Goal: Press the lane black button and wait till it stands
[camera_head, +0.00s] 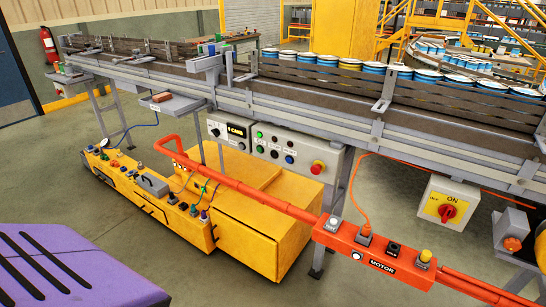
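A grey control panel (278,158) is fixed to the front of the conveyor. It carries a lit yellow display (236,131), a green button (259,135), several small dark buttons and a red mushroom button (317,167). An orange-red box (375,254) marked MOTOR stands in front on a bar of the same colour. It has a white button (333,221), a black button (393,249) and a yellow button (425,256). The lane label is too small to read, so I cannot tell which black button it names. Neither gripper is in view.
A yellow cabinet (250,235) with a cable-covered console (150,185) stands below. A white box with a red ON switch (447,211) hangs at right. Grey floor (350,285) shows in front.

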